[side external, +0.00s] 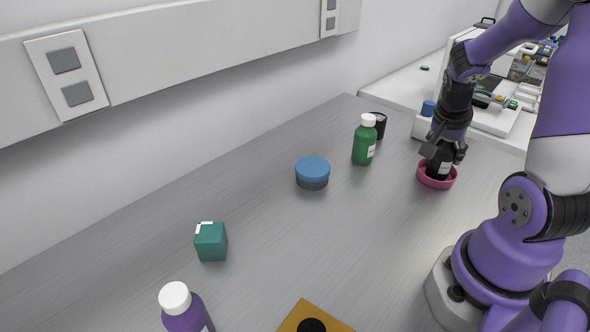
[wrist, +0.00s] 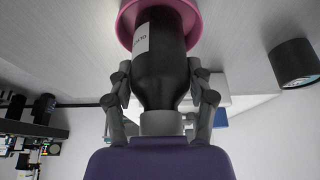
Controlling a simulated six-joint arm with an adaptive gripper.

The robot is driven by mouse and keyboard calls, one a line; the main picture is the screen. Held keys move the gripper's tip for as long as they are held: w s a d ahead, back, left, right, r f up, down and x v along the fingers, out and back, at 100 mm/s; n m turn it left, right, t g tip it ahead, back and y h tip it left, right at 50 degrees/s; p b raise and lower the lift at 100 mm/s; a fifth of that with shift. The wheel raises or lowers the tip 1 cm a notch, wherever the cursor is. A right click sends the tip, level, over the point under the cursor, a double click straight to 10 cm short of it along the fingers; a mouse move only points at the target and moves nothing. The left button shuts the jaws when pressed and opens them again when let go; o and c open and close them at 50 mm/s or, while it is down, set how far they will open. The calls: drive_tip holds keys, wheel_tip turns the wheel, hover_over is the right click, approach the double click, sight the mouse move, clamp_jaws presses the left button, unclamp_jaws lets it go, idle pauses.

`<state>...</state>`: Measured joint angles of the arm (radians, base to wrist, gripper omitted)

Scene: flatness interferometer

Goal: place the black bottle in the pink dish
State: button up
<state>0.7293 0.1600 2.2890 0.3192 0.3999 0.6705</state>
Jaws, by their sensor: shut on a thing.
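The black bottle (wrist: 160,62) is held between the fingers of my gripper (wrist: 162,105), gripped near its shoulder and grey cap. It has a white label. In the side external view the bottle (side external: 438,164) is upright, with its lower end within the rim of the pink dish (side external: 437,182). My gripper (side external: 442,149) is above the dish, shut on the bottle. The pink dish (wrist: 125,22) also shows around the bottle's base in the wrist view. I cannot tell whether the base touches the dish floor.
A green bottle (side external: 364,143), a black cup (side external: 378,125) and a blue-lidded round container (side external: 312,172) stand left of the dish. A teal cube (side external: 211,243), a purple bottle (side external: 186,310) and an orange-brown plate (side external: 300,317) are nearer the camera. The middle of the table is clear.

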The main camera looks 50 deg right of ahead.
drive_tip(key=shift+f, duration=0.1)
drive_tip(key=o, duration=1.4)
drive_tip(key=v, duration=1.2)
drive_tip(key=w+a+n+t+y, duration=0.1)
drive_tip(key=a+n+t+y, duration=0.1)
drive_tip(key=a+n, duration=0.7)
drive_tip(key=w+a+r+n+t+y, duration=0.1)
drive_tip(key=w+a+n+t+y, duration=0.1)
drive_tip(key=a+n, duration=0.7)
drive_tip(key=shift+w+a+r+t+y, duration=0.3)
drive_tip(key=shift+a+t, duration=0.5)
drive_tip(key=shift+a, duration=0.2)
